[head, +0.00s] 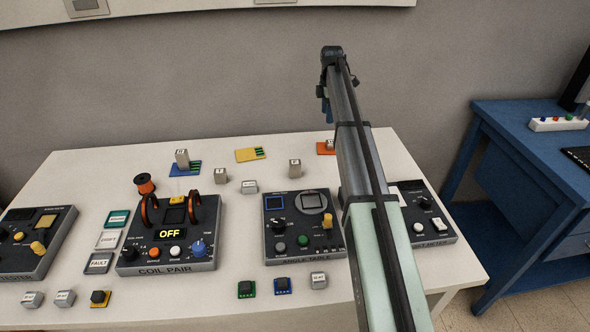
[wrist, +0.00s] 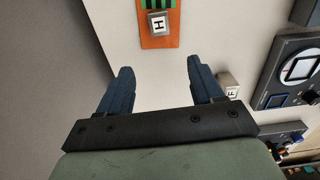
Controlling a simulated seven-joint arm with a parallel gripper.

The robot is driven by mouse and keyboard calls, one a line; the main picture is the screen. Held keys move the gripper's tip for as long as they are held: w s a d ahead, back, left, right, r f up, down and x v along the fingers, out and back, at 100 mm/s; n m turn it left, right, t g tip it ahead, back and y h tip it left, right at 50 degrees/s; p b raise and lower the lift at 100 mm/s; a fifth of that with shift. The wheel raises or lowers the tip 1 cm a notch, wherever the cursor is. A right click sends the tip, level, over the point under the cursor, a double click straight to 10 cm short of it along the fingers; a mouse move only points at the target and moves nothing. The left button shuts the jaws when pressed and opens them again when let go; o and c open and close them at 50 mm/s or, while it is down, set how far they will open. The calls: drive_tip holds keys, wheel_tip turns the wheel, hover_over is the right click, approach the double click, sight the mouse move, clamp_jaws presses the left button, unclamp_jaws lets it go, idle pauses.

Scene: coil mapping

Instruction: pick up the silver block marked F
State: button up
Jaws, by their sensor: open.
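The silver block marked F stands upright on the white table behind the dial panel in the head view (head: 295,169). In the wrist view the block (wrist: 229,86) sits just right of my right-hand finger, outside the jaws, partly beside the finger's base. My gripper (wrist: 158,75) is open and empty, its two blue fingers apart over bare table. In the head view the blue fingers of my gripper (head: 326,108) show at the far end of my arm, above the back of the table.
Another silver block marked H (wrist: 158,24) sits on an orange card (wrist: 160,40) ahead of my fingers. Other silver blocks (head: 221,176) stand farther left. The coil pair panel (head: 170,245) and dial panel (head: 303,225) fill the table's front. A wall stands behind.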

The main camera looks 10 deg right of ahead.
drive_tip(key=s+a+n, duration=0.1)
drive_tip(key=s+a, duration=0.3)
drive_tip(key=a, duration=0.6)
drive_tip(key=m, duration=0.2)
approach(295, 162)
wheel_tip(295, 162, down, 13)
drive_tip(key=shift+r, duration=0.2)
drive_tip(key=shift+c, duration=0.5)
drive_tip(key=c, duration=1.1)
